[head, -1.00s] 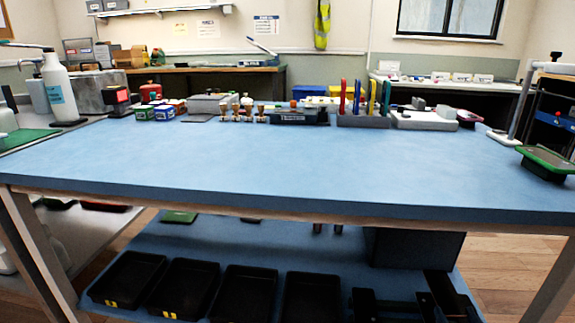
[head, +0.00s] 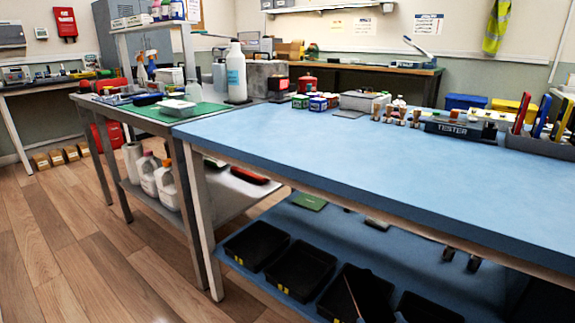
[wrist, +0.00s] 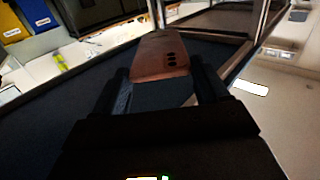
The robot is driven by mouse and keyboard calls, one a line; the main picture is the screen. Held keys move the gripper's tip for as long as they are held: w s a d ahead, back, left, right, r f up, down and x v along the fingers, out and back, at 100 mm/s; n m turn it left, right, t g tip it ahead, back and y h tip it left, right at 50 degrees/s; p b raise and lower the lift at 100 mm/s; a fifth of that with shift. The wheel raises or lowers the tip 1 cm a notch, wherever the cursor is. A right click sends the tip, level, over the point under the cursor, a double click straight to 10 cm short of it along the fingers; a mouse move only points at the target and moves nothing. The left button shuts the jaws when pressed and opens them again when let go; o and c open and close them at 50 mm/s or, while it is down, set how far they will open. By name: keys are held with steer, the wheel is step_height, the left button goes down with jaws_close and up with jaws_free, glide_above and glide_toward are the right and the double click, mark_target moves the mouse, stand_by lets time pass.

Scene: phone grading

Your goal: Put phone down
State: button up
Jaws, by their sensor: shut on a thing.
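A phone (wrist: 160,55) with a reddish-brown back and a few dark camera lenses shows in the wrist view. My gripper (wrist: 164,82) is shut on it, with one dark finger on each side. The phone sticks out beyond the fingertips. The phone is not recognisable in the head view. The blue-topped workbench (head: 290,140) fills the right of the head view, and its near left part is bare.
Black trays (head: 257,246) stand on the bench's lower shelf. A grey side table (head: 150,115) with a green mat (head: 185,119) and a white bottle (head: 236,75) adjoins on the left. A tester (head: 460,129) and small boxes line the bench's back. Wooden floor at left is clear.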

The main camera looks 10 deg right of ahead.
steer(key=a+r+n+y, duration=0.1)
steer(key=a+r+y, duration=0.1)
steer(key=a, duration=0.4)
step_height(320, 180, up, 13)
steer(key=s+p, duration=0.1)
steer(key=p, duration=2.3)
steer(key=shift+s+d+r, duration=0.15)
steer(key=shift+s+d, duration=0.15)
steer(key=shift+s, duration=0.05)
